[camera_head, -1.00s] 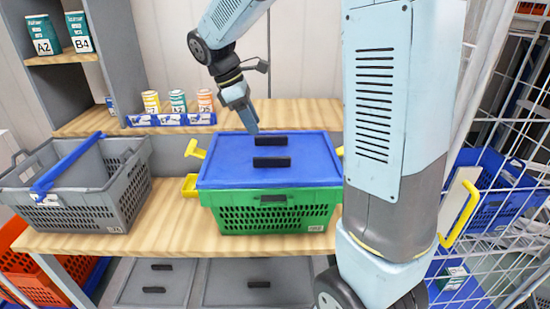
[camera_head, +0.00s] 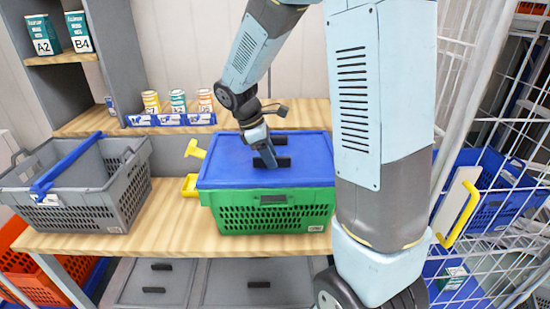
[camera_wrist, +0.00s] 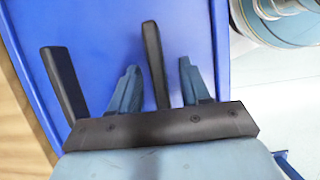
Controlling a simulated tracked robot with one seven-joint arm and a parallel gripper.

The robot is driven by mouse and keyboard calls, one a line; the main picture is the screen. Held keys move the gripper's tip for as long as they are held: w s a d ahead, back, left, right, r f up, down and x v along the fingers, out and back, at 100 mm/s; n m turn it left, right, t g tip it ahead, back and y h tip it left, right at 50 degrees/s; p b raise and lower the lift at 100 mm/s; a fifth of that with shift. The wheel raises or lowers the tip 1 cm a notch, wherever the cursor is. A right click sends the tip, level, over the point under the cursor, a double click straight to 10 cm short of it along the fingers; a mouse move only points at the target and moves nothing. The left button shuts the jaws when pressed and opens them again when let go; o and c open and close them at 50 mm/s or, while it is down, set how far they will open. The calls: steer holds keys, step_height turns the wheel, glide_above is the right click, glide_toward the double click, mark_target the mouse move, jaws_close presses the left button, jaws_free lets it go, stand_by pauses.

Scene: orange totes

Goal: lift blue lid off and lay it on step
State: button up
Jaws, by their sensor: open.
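The blue lid (camera_head: 220,165) lies flat on the green crate (camera_head: 265,222) on the wooden table. Two black bar handles stand on the lid, a rear one (camera_head: 282,140) and a front one (camera_head: 285,162). My gripper (camera_head: 267,162) points down at the front handle and partly hides it. In the wrist view my gripper (camera_wrist: 159,68) is open, with one finger on each side of that front handle (camera_wrist: 153,55) and gaps between; the rear handle (camera_wrist: 64,82) stands outside the fingers, at left. The raised wooden step (camera_head: 312,112) is behind the crate.
A grey crate (camera_head: 115,190) with a blue bar across it stands at left on the table. A blue rack with several small cans (camera_head: 178,102) occupies the left of the step. Yellow clips (camera_head: 190,186) stick out beside the green crate. A wire cage (camera_head: 510,130) is at right.

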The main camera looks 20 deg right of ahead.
steer(key=shift+f, duration=0.15)
steer(key=shift+c, duration=0.5)
jaws_close()
